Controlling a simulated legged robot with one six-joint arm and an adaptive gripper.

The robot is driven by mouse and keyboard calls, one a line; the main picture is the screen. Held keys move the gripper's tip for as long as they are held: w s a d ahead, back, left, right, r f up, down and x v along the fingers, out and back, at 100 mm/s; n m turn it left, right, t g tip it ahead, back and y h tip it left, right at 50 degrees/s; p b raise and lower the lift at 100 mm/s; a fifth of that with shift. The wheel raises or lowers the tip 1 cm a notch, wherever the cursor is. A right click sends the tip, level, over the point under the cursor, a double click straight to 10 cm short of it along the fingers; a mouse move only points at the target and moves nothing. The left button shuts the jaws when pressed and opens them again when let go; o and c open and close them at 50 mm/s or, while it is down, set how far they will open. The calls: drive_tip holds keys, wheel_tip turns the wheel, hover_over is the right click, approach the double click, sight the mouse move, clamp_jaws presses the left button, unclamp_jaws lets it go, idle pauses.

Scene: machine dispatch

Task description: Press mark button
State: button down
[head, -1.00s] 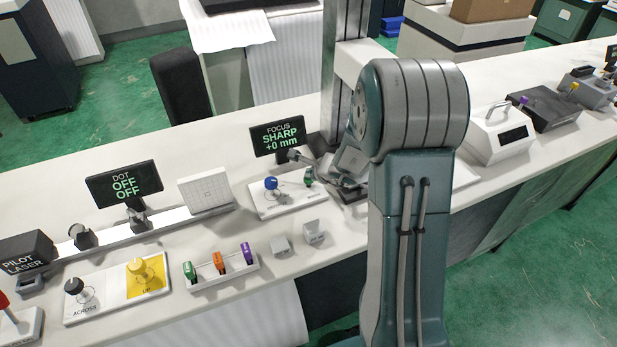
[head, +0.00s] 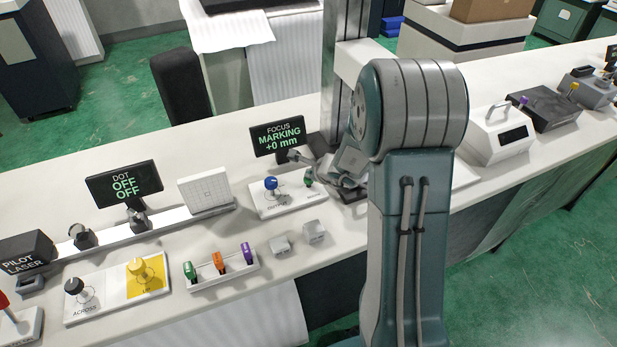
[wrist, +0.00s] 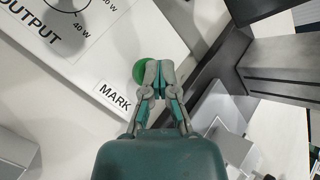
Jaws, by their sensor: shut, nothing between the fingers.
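The green mark button (wrist: 139,71) is on a white panel beside the printed label MARK (wrist: 114,97) in the wrist view. My gripper (wrist: 158,66) is shut, with nothing between its fingers. Its fingertips overlap the right part of the button in this view and appear to be on it. The head view shows the button (head: 309,176) at the right of the control panel (head: 285,205), just left of my gripper (head: 318,172). The focus display (head: 278,137) behind the panel reads MARKING +0 mm.
A blue knob (head: 271,183) stands on the same panel, left of the button. A grey column (head: 333,75) rises behind my gripper. Small grey blocks (head: 315,232) and a tray (head: 222,272) with coloured pieces sit nearer the bench's front edge.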

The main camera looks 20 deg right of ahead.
drive_tip(key=shift+r, duration=0.75)
drive_tip(key=shift+r, duration=2.55)
drive_tip(key=shift+a+r, duration=0.1)
drive_tip(key=s+a+r+n+g+y, duration=0.1)
drive_tip(key=s+a+r+n+y, duration=0.2)
drive_tip(key=s+a+r+n, duration=0.9)
drive_tip(key=s+r+n+g+h, duration=0.1)
drive_tip(key=s+n+h, duration=0.1)
drive_tip(key=s+n, duration=0.4)
drive_tip(key=s+d+r+n+g+h, duration=0.1)
drive_tip(key=s+n+h, duration=0.2)
drive_tip(key=s+n, duration=0.3)
drive_tip(key=s, duration=0.5)
drive_tip(key=shift+s+d+r+n, duration=0.25)
drive_tip(key=shift+d+r+n, duration=0.05)
drive_tip(key=shift+r, duration=0.1)
